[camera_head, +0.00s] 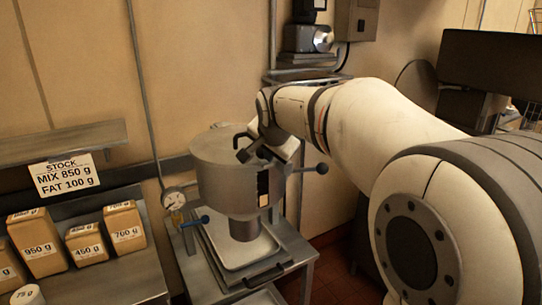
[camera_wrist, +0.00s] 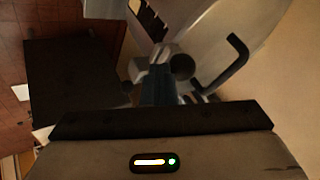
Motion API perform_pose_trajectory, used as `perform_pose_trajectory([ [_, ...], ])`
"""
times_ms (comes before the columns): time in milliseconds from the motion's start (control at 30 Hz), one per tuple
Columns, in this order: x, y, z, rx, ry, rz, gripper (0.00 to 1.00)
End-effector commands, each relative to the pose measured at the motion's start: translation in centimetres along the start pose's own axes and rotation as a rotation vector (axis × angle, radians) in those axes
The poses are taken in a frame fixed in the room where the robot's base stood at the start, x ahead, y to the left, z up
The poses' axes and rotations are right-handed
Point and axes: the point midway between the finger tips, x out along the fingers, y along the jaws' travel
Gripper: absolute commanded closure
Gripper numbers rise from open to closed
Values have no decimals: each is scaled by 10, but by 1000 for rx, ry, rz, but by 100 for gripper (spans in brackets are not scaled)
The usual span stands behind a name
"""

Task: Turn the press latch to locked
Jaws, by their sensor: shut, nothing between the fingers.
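The press (camera_head: 225,172) is a grey metal cylinder on a stand, with a dark bent handle at its top. A lever with a dark ball knob (camera_head: 322,168) sticks out to its right; this looks like the latch. In the wrist view, a dark ball (camera_wrist: 182,67) on a grey hub lies just beyond my fingers, but I cannot tell whether it is the same knob. My gripper (camera_head: 264,153) is shut and empty, close to the press's upper side. In the wrist view, my gripper (camera_wrist: 158,90) partly hides the hub. Contact cannot be told.
A pale tray (camera_head: 240,252) lies under the press spout. A gauge (camera_head: 173,199) and a blue-handled valve (camera_head: 194,221) are at the left. Several labelled boxes (camera_head: 124,227) stand on a bench farther left. The dark bent handle (camera_wrist: 228,68) rises near my gripper.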

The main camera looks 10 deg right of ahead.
Motion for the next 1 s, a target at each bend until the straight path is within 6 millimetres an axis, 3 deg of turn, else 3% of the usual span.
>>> perform_pose_trajectory([
  [167,-5,31,4,0,-1,4,100],
  [300,-45,24,5,-5,-1,0,100],
  [500,-84,22,6,-4,-4,3,100],
  [767,-104,27,11,-22,-14,14,100],
  [867,-98,48,29,-95,-44,40,100],
  [1000,-80,105,78,-295,-135,93,100],
])
